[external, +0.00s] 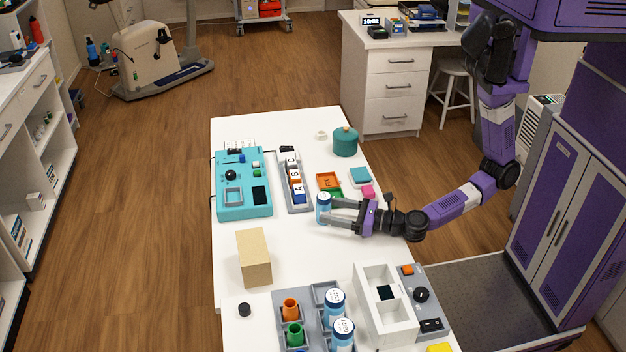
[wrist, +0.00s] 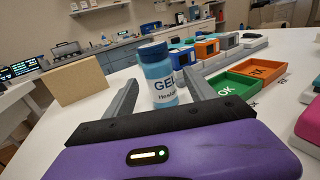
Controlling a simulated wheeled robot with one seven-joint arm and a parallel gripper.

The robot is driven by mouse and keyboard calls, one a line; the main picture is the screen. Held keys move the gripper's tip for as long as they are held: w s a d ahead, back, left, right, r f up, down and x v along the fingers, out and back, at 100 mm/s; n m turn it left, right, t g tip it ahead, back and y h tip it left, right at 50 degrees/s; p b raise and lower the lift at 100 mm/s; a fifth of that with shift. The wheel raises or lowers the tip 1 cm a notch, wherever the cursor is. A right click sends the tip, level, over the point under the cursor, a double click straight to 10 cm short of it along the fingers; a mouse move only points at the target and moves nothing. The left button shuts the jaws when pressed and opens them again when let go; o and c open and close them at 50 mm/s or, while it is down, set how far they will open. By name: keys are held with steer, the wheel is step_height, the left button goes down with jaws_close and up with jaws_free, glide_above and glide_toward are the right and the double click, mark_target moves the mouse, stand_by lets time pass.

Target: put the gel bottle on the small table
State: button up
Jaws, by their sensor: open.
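The gel bottle (external: 323,208) is light blue with a dark blue cap and a white label reading "GEL". It stands upright on the white table (external: 290,225), near its middle. In the wrist view the bottle (wrist: 157,76) is between the two grey fingers, and its lower part is partly hidden by my gripper's body. My gripper (external: 328,209) reaches in from the right, low over the tabletop, with its fingers open on both sides of the bottle. I cannot tell whether a finger touches it. I cannot tell which surface is the small table.
A tan block (external: 254,258) stands front left of the bottle. An orange tray (external: 329,181) and pink block (external: 368,192) lie behind. A grey rack (external: 311,296) and white box (external: 384,322) are in front.

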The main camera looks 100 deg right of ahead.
steer(key=p+x, duration=0.1)
steer(key=x, duration=0.4)
steer(key=shift+w+d, duration=0.1)
steer(key=shift+w, duration=0.15)
steer(key=shift+c, duration=0.2)
jaws_close()
